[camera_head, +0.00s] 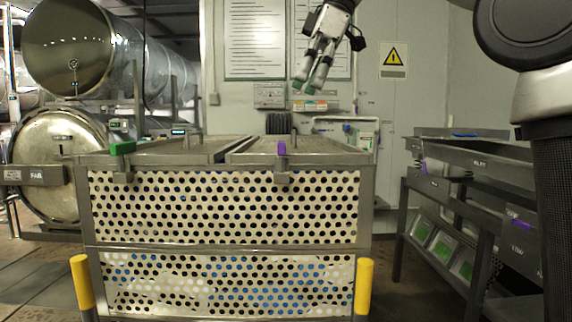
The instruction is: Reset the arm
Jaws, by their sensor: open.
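My gripper (310,85) hangs from the top of the head view, right of centre, with its fingers pointing down. The fingers are open, and nothing shows between them. It appears above the perforated metal basket (225,205), in front of the wall panel. How far it is from the basket lid (300,150) is hard to tell. My arm link fills the upper right corner.
Yellow posts (82,283) and (363,287) flank the basket's front. Cylindrical autoclave vessels (62,165) stand at left. A metal table (470,190) with trays below is at right. A warning sign (393,60) is on the back wall. Floor shows between basket and table.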

